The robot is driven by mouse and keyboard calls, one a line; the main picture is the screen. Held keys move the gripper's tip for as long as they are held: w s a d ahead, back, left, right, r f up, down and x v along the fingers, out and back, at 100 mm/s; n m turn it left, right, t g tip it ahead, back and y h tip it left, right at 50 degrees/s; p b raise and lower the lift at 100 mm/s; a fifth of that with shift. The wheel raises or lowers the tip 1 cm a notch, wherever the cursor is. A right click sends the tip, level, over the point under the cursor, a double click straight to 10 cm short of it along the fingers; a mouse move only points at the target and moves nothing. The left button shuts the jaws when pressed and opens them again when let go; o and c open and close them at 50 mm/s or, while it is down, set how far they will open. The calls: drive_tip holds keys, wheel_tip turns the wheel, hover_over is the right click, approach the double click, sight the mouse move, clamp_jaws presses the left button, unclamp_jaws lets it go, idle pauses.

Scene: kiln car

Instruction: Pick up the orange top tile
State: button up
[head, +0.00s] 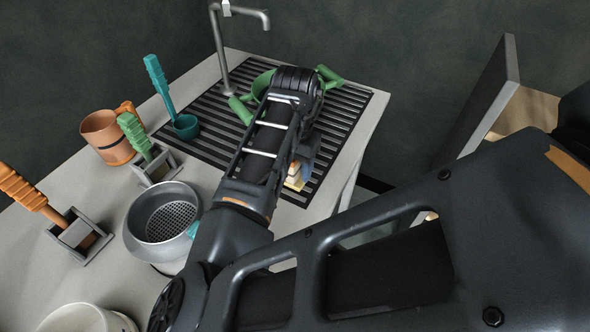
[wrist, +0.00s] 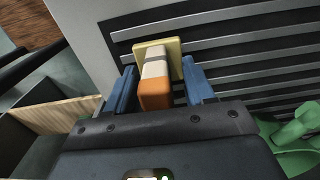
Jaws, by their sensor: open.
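The orange top tile (wrist: 154,96) is the nearest block of a small stack in the wrist view. A cream block (wrist: 155,68) shows beyond it, and a wider yellow piece (wrist: 174,50) lies behind that. My gripper (wrist: 159,68) is open, with one blue finger on each side of the stack. The left finger looks very close to the orange tile; a small gap shows on the right. I cannot tell whether either touches. In the head view, my arm hides most of the stack; part of the yellow piece (head: 292,186) shows below a blue finger.
The stack is at the slatted black drain rack (head: 342,112). A green two-handled item (head: 262,86) lies at its far end, partly behind my arm. A grey strainer pot (head: 165,222), an orange mug (head: 106,138) and a teal ladle (head: 184,124) stand to the left.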

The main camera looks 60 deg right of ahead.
drive_tip(key=shift+c, duration=0.5)
drive_tip(key=c, duration=0.9)
drive_tip(key=shift+r, duration=0.1)
